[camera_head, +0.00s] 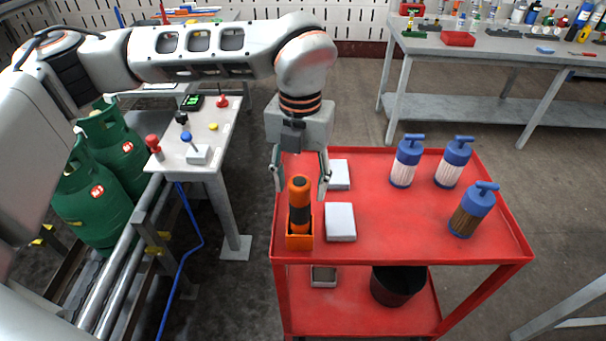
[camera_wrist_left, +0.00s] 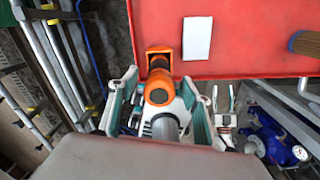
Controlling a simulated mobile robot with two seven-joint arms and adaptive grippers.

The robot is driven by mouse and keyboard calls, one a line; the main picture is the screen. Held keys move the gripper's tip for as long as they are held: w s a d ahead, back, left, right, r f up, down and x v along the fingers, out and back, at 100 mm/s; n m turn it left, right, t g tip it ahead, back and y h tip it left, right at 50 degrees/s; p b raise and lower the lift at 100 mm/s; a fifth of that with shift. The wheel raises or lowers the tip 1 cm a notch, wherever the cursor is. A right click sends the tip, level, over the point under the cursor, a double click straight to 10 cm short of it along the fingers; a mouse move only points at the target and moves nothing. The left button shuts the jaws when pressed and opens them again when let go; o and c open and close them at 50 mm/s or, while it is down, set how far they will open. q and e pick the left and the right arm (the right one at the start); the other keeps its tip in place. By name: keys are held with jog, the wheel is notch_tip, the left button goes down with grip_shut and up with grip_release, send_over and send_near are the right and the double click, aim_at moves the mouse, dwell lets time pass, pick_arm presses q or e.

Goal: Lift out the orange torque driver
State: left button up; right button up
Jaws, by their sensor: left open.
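The orange torque driver (camera_head: 299,205) has an orange handle with dark bands. It stands upright in an orange holder (camera_head: 299,241) at the near left corner of the red cart. My left gripper (camera_head: 300,189) points down over it, open, with one finger on each side of the handle. In the left wrist view the driver (camera_wrist_left: 158,88) shows end-on between the spread fingers, and the holder (camera_wrist_left: 158,50) is beyond it. I cannot tell whether a finger touches the handle. The driver's lower end is hidden in the holder.
The red cart (camera_head: 400,225) carries two white pads (camera_head: 341,222) (camera_head: 339,174) right of the driver and several blue-topped bottles (camera_head: 453,162) further right. A control table (camera_head: 219,145) with knobs stands left, beside green gas cylinders (camera_head: 92,200). The cart's middle is clear.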

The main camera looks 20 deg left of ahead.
aim_at(300, 208)
pick_arm(q)
jog(key=shift+s+f, duration=0.15)
jog(key=shift+f, duration=1.6)
jog(key=shift+s+f, duration=0.15)
jog(key=shift+f, duration=1.55)
jog(key=shift+c, duration=0.3)
jog(key=c, duration=1.2)
